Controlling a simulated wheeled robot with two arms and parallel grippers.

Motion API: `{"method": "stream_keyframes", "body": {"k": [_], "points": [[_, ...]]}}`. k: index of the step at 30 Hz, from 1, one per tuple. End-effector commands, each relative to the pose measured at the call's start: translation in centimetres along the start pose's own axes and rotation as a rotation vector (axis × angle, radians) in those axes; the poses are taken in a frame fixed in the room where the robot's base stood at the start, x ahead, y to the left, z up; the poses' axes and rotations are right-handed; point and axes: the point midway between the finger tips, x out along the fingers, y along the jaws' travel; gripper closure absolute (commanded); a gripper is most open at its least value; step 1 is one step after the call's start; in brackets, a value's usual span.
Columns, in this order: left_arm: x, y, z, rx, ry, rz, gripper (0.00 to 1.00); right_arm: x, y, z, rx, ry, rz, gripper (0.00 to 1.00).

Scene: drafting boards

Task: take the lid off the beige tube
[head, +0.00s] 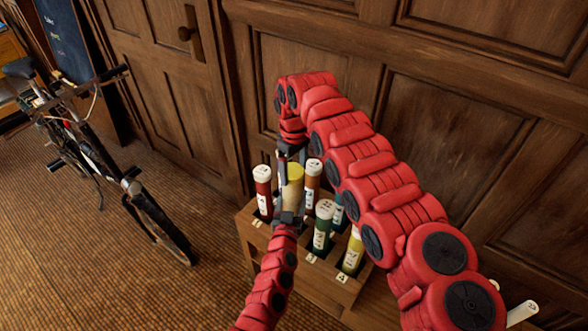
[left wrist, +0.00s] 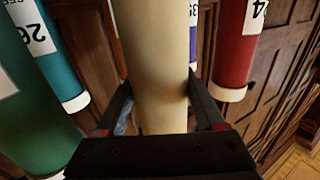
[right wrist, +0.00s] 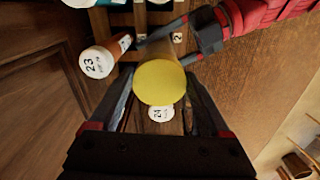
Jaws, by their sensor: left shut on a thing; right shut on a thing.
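The beige tube (head: 292,196) with its yellow lid (head: 296,171) stands roughly upright among the other tubes at the wooden rack (head: 318,287). My left gripper (head: 289,214) comes from the front and is shut on the tube's body; the beige body (left wrist: 158,70) fills the space between its fingers in the left wrist view. My right gripper (head: 292,152) reaches down from above and is shut on the yellow lid, whose round top (right wrist: 160,82) shows between its fingers in the right wrist view. The lid appears to sit on the tube. The tube's lower end is hidden.
Close around stand a red tube (head: 263,193), an orange-brown tube (head: 312,184), a green tube (head: 322,229), a teal tube (head: 338,217) and a yellow tube (head: 353,252), all white-lidded. Wooden panelling (head: 440,130) is behind. A bicycle (head: 105,165) stands left, with open floor between.

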Motion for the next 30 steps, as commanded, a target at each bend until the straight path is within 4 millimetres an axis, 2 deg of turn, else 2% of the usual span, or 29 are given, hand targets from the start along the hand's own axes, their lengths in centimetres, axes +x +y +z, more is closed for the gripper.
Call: {"method": "stream_keyframes", "body": {"k": [11,30], "points": [[0.0,0.0,0.0,0.000,-0.001,0.000,1.00,-0.1,0.0,0.0,0.000,0.000,0.000,0.86],[0.0,0.0,0.0,0.001,0.000,0.000,1.00,-2.1,0.0,0.0,0.000,0.000,0.000,0.86]]}}
